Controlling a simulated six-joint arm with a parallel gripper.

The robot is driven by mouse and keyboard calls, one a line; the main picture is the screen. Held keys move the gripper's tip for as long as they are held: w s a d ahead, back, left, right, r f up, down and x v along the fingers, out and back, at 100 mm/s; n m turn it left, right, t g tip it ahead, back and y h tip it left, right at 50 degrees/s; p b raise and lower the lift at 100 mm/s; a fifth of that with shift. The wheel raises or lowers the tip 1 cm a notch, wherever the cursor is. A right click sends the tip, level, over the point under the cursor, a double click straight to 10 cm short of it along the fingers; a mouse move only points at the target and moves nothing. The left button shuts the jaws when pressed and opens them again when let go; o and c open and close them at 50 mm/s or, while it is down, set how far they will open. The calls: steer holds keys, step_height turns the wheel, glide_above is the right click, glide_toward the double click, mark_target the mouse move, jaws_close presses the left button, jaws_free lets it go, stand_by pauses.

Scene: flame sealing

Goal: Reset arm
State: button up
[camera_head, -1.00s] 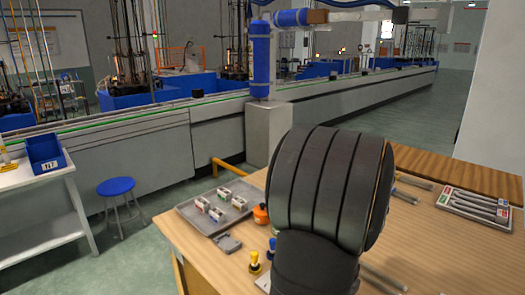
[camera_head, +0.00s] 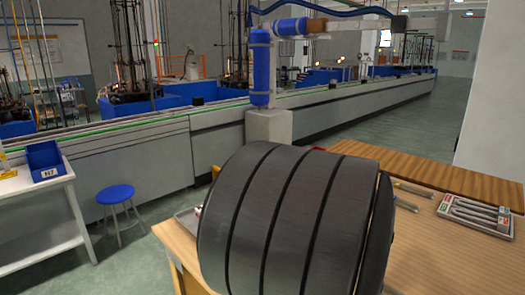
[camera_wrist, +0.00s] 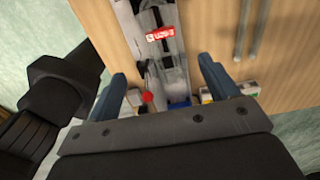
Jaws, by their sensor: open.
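My gripper (camera_wrist: 165,78) shows in the wrist view with its two blue-grey fingers apart and nothing between them. It points down over the wooden bench (camera_wrist: 208,25). Beyond and below the fingers lies a grey metallic item with a red and white label (camera_wrist: 160,34). A small red round thing (camera_wrist: 147,97) and a blue piece (camera_wrist: 180,102) show near the gripper's body, partly hidden by it. In the head view my large dark arm link covers the middle of the bench (camera_head: 440,250), and the gripper is out of sight.
Two metal rods (camera_wrist: 250,30) lie on the bench in the wrist view. A tray of several pen-like tools (camera_head: 478,212) sits at the bench's right side. A blue stool (camera_head: 115,195) and a white side table with a blue bin (camera_head: 47,160) stand left.

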step_height(320, 180, down, 14)
steer(key=shift+s+r, duration=0.15)
steer(key=shift+d+r, duration=0.15)
steer(key=shift+r, duration=0.1)
step_height(320, 180, up, 7)
steer(key=shift+f, duration=0.1)
steer(key=d, duration=1)
steer(key=w+a+f, duration=0.1)
steer(key=w+f, duration=0.1)
steer(key=w, duration=0.1)
steer(key=w+a+f, duration=0.2)
steer(key=w, duration=0.1)
steer(key=w+a+f, duration=0.2)
steer(key=w, duration=0.1)
steer(key=shift+w+a, duration=0.2)
